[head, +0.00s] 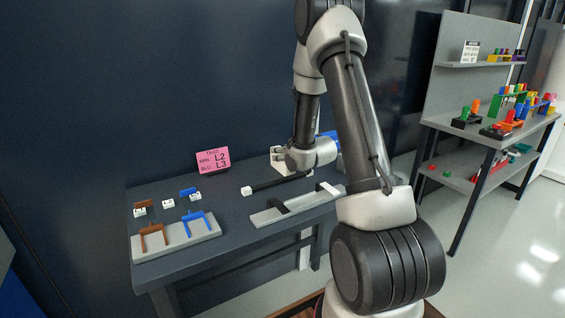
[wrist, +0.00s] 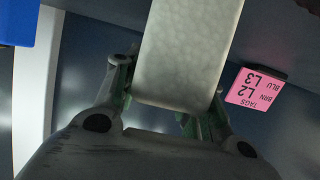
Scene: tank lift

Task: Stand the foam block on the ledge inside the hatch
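A pale, textured block (wrist: 188,50), which looks like the foam block, stands out from my gripper in the wrist view. My gripper (wrist: 168,98) has one finger against each side of it and is shut on it. The block's far end runs out of the top of the picture.
The dark table (head: 165,278) carries a grey board (head: 190,237) with brown and blue forks, small tags, a black rod (head: 280,183) with a white tip, and a grey bar (head: 270,215). A pink card (head: 213,160) stands behind; it also shows in the wrist view (wrist: 255,88). Shelves stand right.

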